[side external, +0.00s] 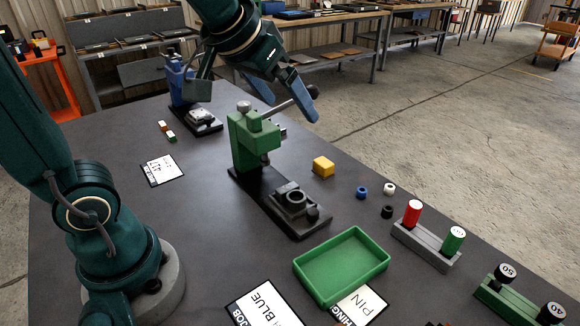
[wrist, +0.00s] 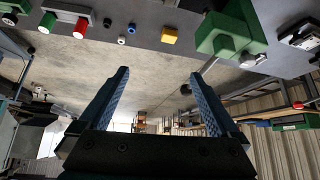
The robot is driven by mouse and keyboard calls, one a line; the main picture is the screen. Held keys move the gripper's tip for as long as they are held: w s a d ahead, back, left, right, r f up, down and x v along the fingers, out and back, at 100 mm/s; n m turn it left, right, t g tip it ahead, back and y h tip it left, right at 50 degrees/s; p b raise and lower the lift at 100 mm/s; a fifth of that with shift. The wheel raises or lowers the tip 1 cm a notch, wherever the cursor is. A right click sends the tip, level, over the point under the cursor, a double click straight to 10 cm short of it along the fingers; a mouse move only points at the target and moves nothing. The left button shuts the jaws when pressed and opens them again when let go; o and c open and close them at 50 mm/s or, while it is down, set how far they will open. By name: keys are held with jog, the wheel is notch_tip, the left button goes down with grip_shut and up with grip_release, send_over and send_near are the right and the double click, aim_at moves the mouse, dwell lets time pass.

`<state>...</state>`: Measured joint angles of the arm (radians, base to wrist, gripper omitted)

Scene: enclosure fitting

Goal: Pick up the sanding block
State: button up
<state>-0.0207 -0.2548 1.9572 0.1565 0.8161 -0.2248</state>
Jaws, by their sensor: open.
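A small yellow block (side external: 323,167) lies on the dark table, just right of the green press; it is the only plain block I see and looks like the sanding block. In the wrist view the yellow block (wrist: 170,35) is near the top edge, beyond my fingertips. My gripper (side external: 291,111) is open and empty, high above the table around the press's upper part. In the wrist view my gripper (wrist: 159,72) has its two blue fingers spread wide, with nothing between them.
The green press (side external: 243,140) with its lever stands close to the block. Small blue (side external: 362,192), white (side external: 390,188) and black (side external: 387,211) rings lie to its right. A green tray (side external: 342,266) and a grey holder (side external: 426,245) with red and green cylinders are nearer the camera.

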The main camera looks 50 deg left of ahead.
jog(key=w+a+f, duration=0.2)
jog(key=w+f, duration=0.1)
jog(key=w, duration=0.5)
jog(key=g+y, duration=0.1)
jog(key=g, duration=0.1)
send_over(324, 162)
jog(key=s+d, duration=0.2)
notch_tip(324, 162, down, 8)
jog(key=shift+n+g, duration=0.4)
jog(key=shift+g, duration=0.1)
jog(key=f, duration=0.4)
jog(key=shift+a+f, duration=0.25)
jog(key=shift+f, duration=0.4)
jog(key=shift+x, duration=2.35)
jog(key=shift+a, duration=0.1)
jog(key=c, duration=1.5)
